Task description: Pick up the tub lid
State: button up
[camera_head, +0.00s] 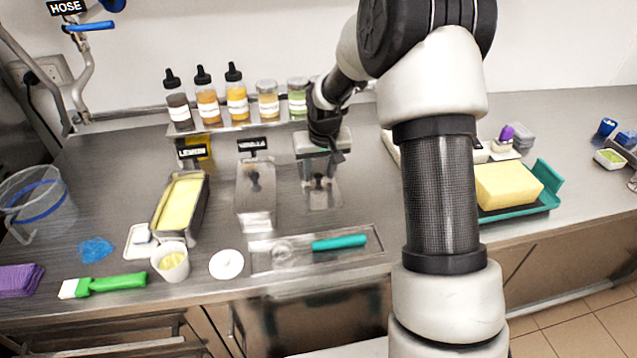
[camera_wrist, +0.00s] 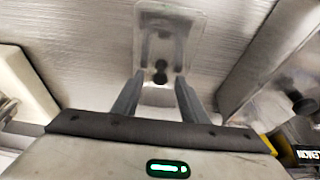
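A clear rectangular lid (camera_head: 325,200) with a dark knob lies on the steel counter in the middle of the head view. It also shows in the wrist view (camera_wrist: 160,28), with its black knob between my fingers. My gripper (camera_head: 320,183) points down over this lid, its fingers apart. In the wrist view my gripper (camera_wrist: 158,80) has one finger on each side of the knob, with nothing clamped. I cannot tell how much height is left between the fingertips and the lid.
Left of my gripper stands a steel vanilla tub (camera_head: 256,219), then the lemon tub (camera_head: 162,237). Several bottles and jars line a shelf (camera_head: 215,127) behind. A tray (camera_head: 372,259) with a teal-handled tool lies in front. A yellow block (camera_head: 507,186) sits on a teal tray at right.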

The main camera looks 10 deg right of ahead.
jog(key=shift+f, duration=0.1)
jog(key=shift+c, duration=0.5)
grip_shut()
